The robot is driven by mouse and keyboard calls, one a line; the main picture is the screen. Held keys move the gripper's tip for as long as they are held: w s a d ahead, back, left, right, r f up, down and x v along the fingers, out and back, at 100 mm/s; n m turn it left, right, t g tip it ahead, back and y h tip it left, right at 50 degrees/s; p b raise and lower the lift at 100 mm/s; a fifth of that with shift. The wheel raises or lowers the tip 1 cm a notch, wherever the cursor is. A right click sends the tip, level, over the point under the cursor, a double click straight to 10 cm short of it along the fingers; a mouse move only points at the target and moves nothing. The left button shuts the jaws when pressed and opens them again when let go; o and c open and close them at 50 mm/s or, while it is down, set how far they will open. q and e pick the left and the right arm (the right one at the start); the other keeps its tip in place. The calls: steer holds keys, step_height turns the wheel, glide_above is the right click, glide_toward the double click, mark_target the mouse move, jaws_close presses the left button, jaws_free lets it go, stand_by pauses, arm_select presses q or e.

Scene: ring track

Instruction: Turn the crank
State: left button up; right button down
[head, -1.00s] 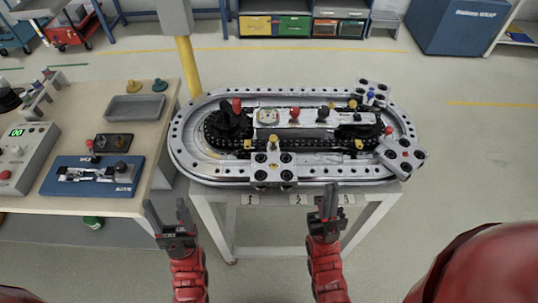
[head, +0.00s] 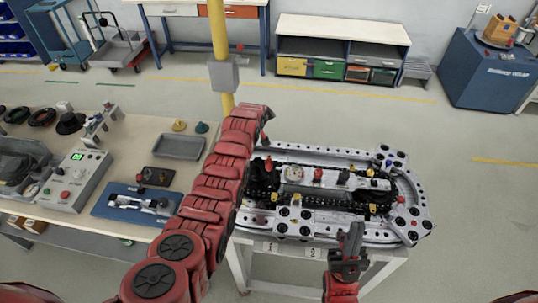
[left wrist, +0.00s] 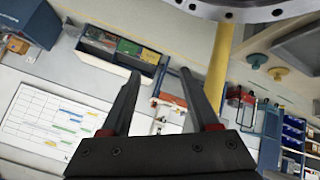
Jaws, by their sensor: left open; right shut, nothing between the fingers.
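The ring track (head: 405,190) stands on a light table. At its left end is a black crank (head: 262,182) with a red knob (head: 268,163). My left arm reaches up from the lower left, past the track's left end, and covers part of its rim. Its gripper is mostly hidden by the wrist in the head view. In the left wrist view my left gripper (left wrist: 161,75) is open and empty, with part of the track rim at the top. My right gripper (head: 351,232) is shut and empty in front of the track's near edge.
A workbench on the left holds a grey tray (head: 180,146), a control box (head: 75,180) and a blue fixture (head: 135,203). A yellow post (head: 218,40) with a grey box (head: 223,75) stands behind the track.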

arm_select(q)
steer(key=s+d+r+g, duration=0.2)
steer(key=s+r+g, duration=0.3)
steer(key=s, duration=0.1)
step_height(320, 180, up, 7)
steer(key=n+g+y+p, duration=0.1)
steer(key=g+y, duration=0.1)
steer(key=g, duration=0.2)
glide_above(269, 160)
step_height(269, 160, down, 12)
steer(key=b, duration=1.1)
steer(key=shift+r+b, duration=0.1)
steer(key=shift+b, duration=0.2)
steer(key=shift+d+f, duration=0.15)
steer(key=shift+f, duration=0.15)
steer(key=shift+n, duration=0.3)
steer(key=f+p, duration=0.1)
steer(key=f, duration=0.3)
steer(key=shift+a+f, duration=0.15)
steer(key=shift+a, duration=0.05)
steer(key=shift+f, duration=0.25)
jaws_close()
